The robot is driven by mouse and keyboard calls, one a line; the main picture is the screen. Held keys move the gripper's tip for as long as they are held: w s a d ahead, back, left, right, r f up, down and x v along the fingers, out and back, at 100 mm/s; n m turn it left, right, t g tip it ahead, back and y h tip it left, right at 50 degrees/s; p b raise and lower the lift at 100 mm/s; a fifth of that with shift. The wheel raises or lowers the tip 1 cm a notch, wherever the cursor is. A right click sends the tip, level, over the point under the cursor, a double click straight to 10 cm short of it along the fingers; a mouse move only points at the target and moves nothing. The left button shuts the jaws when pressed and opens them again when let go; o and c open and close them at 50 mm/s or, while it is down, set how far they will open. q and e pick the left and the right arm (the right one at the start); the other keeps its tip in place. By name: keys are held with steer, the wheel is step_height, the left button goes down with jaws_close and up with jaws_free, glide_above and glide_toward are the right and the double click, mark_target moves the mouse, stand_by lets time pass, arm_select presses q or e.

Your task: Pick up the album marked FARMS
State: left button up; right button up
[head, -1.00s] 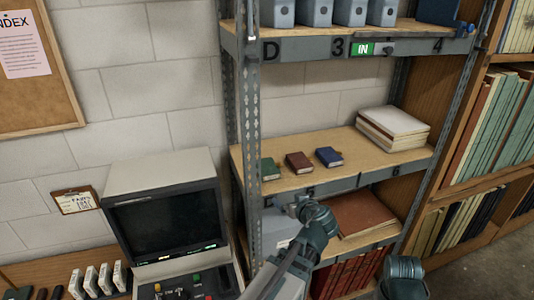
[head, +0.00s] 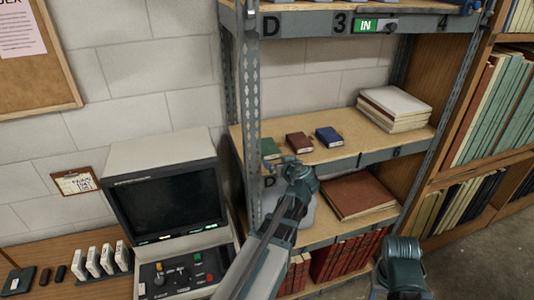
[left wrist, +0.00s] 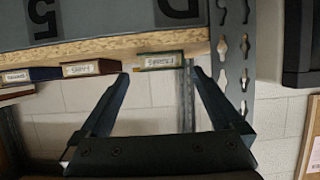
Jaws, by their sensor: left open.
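Three small albums lie in a row on the middle shelf: a green one (head: 270,148), a dark red one (head: 299,142) and a blue one (head: 328,137). Their labelled spines show upside down in the left wrist view, and I cannot read the lettering surely. There the green album (left wrist: 160,61) lies just beyond and between my left fingertips, with the dark red (left wrist: 92,69) and blue ones off to the left. My left gripper (left wrist: 160,76) is open and empty. In the head view my left gripper (head: 291,161) is at the shelf's front edge, just below the green album.
The shelf's front rail (head: 345,163) and the upright post (head: 250,110) are close to my left gripper. A stack of pale books (head: 395,108) lies at the shelf's right. A microfilm-like reader (head: 165,205) stands at lower left.

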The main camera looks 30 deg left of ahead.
mark_target(271, 156)
arm_select(q)
steer(key=shift+b+x, duration=1.05)
steer(key=shift+x, duration=1.7)
steer(key=shift+s, duration=0.15)
steer(key=shift+c, duration=0.6)
steer(key=c, duration=1.1)
